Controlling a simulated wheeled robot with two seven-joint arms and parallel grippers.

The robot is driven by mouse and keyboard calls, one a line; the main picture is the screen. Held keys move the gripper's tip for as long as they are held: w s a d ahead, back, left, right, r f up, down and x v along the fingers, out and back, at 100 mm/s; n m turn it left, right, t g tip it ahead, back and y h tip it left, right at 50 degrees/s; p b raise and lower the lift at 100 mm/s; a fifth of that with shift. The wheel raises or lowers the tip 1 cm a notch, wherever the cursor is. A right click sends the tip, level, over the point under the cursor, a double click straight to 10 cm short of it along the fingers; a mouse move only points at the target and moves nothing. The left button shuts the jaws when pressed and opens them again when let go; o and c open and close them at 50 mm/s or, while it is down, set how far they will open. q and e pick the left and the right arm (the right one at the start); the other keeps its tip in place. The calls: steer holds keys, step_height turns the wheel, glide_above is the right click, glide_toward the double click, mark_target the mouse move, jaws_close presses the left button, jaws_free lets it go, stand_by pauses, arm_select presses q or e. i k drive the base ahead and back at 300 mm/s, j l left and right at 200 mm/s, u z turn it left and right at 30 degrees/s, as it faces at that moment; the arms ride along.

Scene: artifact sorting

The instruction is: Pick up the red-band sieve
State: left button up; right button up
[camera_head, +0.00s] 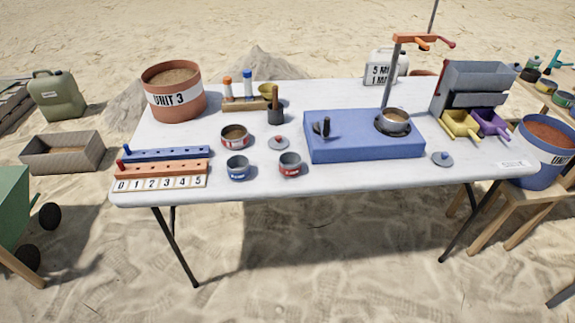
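Several small round metal pans or sieves stand on the white table. One with a red band and a dark inside (289,165) stands near the front edge, left of the blue block. Another with a red band (234,135) stands farther back on the left and has brown material in it. I cannot tell from the picture which of these is the sieve. A blue-banded one (237,168) stands left of the front red-banded one, apart from it. Neither of my grippers is in view.
A flat blue block (350,148) bears a stand with a metal bowl (393,123). A red-knobbed lid (278,143) lies behind the front red-banded pan. Peg racks (162,170) are at left, a large UNIT 3 bucket (172,91) behind. Bare tabletop lies along the front edge.

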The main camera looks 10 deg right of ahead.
mark_target(234, 137)
steer(key=j+z, duration=0.15)
steer(key=z, duration=0.65)
steer(key=j+z, duration=0.35)
steer(key=j, duration=0.2)
steer(key=j+z, duration=0.3)
steer(key=j, duration=0.25)
steer(key=k+j+z, duration=0.15)
steer(key=j+z, duration=0.2)
steer(key=j, duration=0.15)
steer(key=k+j, duration=0.1)
steer(key=j, duration=0.3)
steer(key=k+j, duration=0.15)
steer(key=j, duration=0.2)
steer(key=k+j+z, duration=0.1)
steer(key=j, duration=0.3)
steer(key=k+j, duration=0.1)
steer(key=j, duration=0.3)
steer(key=k+j, duration=0.15)
steer(key=j, duration=0.2)
steer(key=k+j+z, duration=0.1)
steer(key=j, duration=0.3)
